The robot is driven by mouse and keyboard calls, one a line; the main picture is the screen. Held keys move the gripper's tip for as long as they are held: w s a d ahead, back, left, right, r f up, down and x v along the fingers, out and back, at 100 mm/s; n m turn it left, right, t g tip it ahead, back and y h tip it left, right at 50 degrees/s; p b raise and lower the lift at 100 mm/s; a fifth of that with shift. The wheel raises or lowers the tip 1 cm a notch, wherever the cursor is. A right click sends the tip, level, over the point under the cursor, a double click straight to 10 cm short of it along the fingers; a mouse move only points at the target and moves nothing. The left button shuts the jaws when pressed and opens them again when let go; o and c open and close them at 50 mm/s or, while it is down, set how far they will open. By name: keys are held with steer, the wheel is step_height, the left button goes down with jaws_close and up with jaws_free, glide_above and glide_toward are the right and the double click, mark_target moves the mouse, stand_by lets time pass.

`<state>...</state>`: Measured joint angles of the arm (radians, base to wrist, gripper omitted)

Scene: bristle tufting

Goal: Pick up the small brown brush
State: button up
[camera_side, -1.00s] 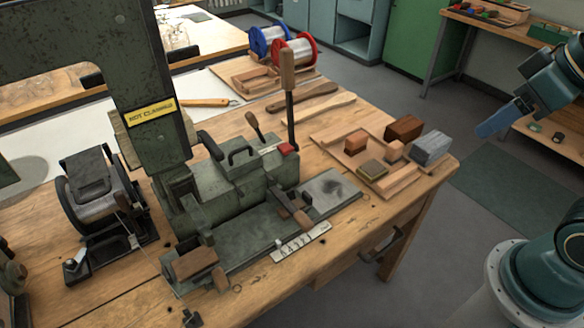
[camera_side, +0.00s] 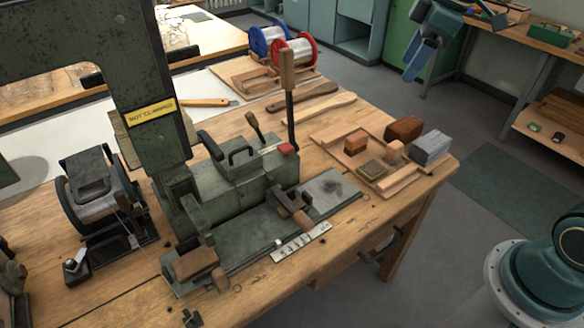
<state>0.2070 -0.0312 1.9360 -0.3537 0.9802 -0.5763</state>
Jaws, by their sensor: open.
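Several small blocks sit on and around a shallow wooden tray (camera_side: 328,138) at the right end of the bench. A small reddish-brown block (camera_side: 356,143) lies in the tray, and a larger dark brown block (camera_side: 403,129) stands at its back right. Bristles are too small to make out, so I cannot tell for certain which is the small brown brush. My gripper (camera_side: 413,64) is at the upper right, its blue fingers pointing down. It is open and empty, apart from the blocks and appearing above and behind them in the picture.
A green machine (camera_side: 235,180) with an upright wooden-handled lever (camera_side: 288,75) fills the bench's middle. A grey block (camera_side: 430,147) and a yellowish pad (camera_side: 372,168) are close to the brown blocks. Wire spools (camera_side: 293,52) stand behind.

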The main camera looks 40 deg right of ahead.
steer(key=w+d+f+n+g, duration=0.1)
steer(key=w+d+f+n, duration=0.25)
steer(key=w, duration=0.35)
steer(key=n+g+y, duration=0.2)
steer(key=n+y, duration=0.1)
steer(key=n, duration=0.4)
glide_above(358, 136)
steer(key=d, duration=0.5)
step_height(358, 136, down, 18)
steer(key=r, duration=0.1)
steer(key=shift+w+a+f, duration=0.1)
steer(key=shift+f, duration=0.15)
steer(key=shift+f, duration=0.1)
steer(key=shift+x, duration=4.2)
steer(key=shift+x, duration=2.6)
steer(key=shift+a, duration=0.1)
